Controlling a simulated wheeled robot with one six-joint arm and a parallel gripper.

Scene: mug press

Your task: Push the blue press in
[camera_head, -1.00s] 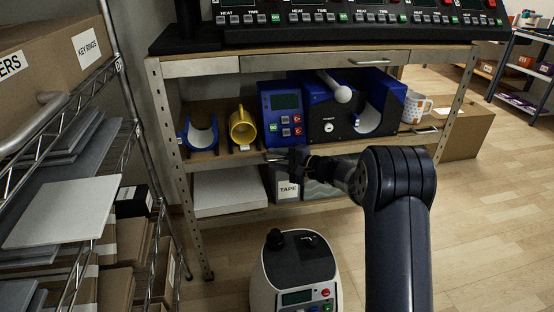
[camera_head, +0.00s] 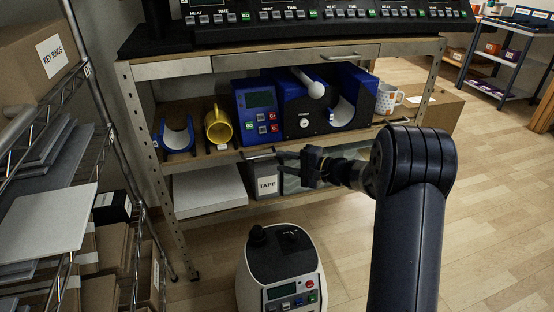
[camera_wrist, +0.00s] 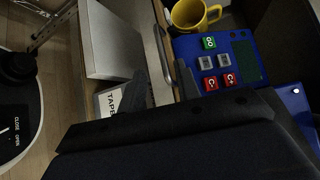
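In the wrist view the control box (camera_wrist: 249,62) is at upper right and a bit of the blue press body (camera_wrist: 296,101) shows at the right edge. My gripper (camera_head: 281,163) is open and empty, in front of and below the press near the shelf's front edge. Its dark fingers (camera_wrist: 162,85) show in the wrist view.
A yellow mug (camera_head: 218,127) and a blue cradle (camera_head: 177,137) stand left of the control box; a dotted mug (camera_head: 389,98) stands right. A TAPE box (camera_head: 267,186) and white box (camera_head: 208,190) are below. A metal handle (camera_wrist: 164,47) runs along the shelf front.

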